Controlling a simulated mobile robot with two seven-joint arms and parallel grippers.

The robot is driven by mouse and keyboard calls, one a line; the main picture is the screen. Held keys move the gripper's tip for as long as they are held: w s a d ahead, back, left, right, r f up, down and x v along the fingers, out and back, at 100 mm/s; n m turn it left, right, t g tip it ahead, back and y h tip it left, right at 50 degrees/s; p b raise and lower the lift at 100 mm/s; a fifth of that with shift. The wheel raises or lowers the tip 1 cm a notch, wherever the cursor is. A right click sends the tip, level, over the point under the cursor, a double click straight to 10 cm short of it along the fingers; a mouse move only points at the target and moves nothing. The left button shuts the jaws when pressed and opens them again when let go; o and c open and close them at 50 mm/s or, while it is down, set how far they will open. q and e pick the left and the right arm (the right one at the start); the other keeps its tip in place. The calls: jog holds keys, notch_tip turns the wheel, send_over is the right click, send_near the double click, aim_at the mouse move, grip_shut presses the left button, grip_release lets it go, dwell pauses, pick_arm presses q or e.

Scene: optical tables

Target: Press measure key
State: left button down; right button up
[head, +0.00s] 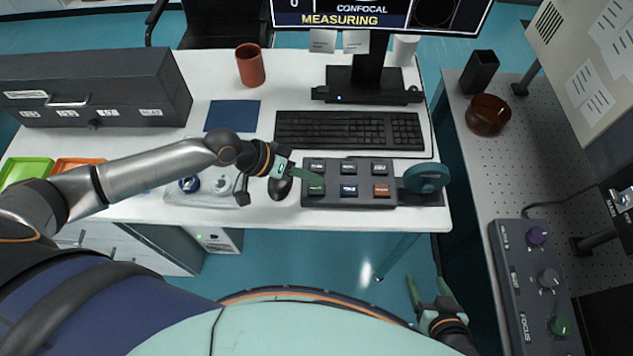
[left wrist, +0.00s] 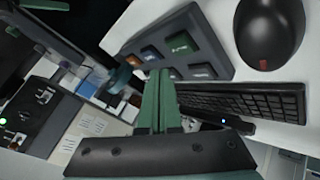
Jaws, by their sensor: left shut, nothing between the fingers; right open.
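The dark key panel (head: 348,202) lies on the white table with two rows of keys. The front row has a green key (head: 316,189), a blue key (head: 349,190) and an orange key (head: 381,190). Their labels are too small to read surely. My left gripper (head: 318,179) is shut and empty, its tips at the panel's left side by the green key; contact cannot be told. In the left wrist view the shut fingers (left wrist: 160,78) point at the panel (left wrist: 205,38), near the green key (left wrist: 181,43). My right gripper (head: 430,290) is open and empty, low over the floor.
The monitor (head: 380,14) reads "MEASURING". A keyboard (head: 350,131) lies behind the panel, a mouse (head: 281,187) to its left, a teal round knob (head: 426,178) to its right. A red-brown cup (head: 250,64) and blue mat (head: 232,115) stand farther back.

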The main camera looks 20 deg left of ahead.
pick_arm(q)
jog(key=shift+r+p, duration=0.4)
jog(key=shift+r, duration=1.05)
pick_arm(e)
jog(key=shift+r, duration=0.8)
